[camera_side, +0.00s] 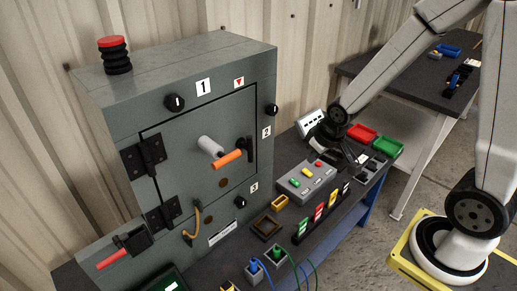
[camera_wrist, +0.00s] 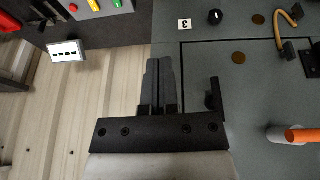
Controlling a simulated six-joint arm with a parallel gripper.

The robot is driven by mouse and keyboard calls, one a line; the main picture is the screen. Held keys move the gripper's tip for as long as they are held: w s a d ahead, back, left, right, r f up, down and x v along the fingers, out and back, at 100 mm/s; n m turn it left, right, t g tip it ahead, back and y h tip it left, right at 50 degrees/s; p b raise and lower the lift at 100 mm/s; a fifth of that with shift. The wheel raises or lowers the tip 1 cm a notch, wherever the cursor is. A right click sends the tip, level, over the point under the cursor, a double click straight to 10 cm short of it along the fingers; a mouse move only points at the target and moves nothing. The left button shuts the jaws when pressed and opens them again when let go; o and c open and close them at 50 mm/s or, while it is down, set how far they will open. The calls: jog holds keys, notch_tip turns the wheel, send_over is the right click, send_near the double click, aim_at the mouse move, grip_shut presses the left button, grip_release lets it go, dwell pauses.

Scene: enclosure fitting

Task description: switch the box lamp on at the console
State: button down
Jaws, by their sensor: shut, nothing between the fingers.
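The console (camera_side: 305,182) is a grey sloped box with a green, a yellow and a red control on its face. It stands on the bench right of the grey enclosure (camera_side: 110,118). Part of the console also shows at the top left of the wrist view (camera_wrist: 112,10). A red-capped black stack (camera_side: 114,55) stands on top of the enclosure; I cannot tell whether it is lit. My gripper (camera_wrist: 165,62) is shut and empty. In the side view it is near the back of the console, its fingertips hard to make out.
The enclosure door has an orange-ended handle (camera_side: 228,159). A white panel with dark marks (camera_side: 311,122) stands behind the console. Red (camera_side: 361,134) and green (camera_side: 387,146) trays lie to its right.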

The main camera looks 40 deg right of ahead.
jog(key=w+d+f+t, duration=0.2)
jog(key=w+d+f, duration=0.25)
jog(key=d, duration=0.25)
jog(key=w+d+f+t, duration=0.1)
jog(key=w+d+f, duration=0.35)
jog(key=d, duration=0.35)
jog(key=s+d+f+t, duration=0.2)
jog(key=d+f+t, duration=0.2)
jog(key=d+f, duration=0.6)
jog(key=shift+f+y, duration=0.4)
jog(key=shift+f, duration=0.9)
jog(key=shift+w, duration=0.15)
send_over(309, 173)
jog(key=shift+s+f, duration=0.15)
jog(key=shift+f, duration=1.3)
jog(key=shift+s+f, duration=0.15)
jog(key=shift+f, duration=1.25)
jog(key=shift+w+f, duration=0.15)
jog(key=shift+f, duration=0.8)
jog(key=shift+w+f, duration=0.1)
jog(key=shift+f, duration=0.8)
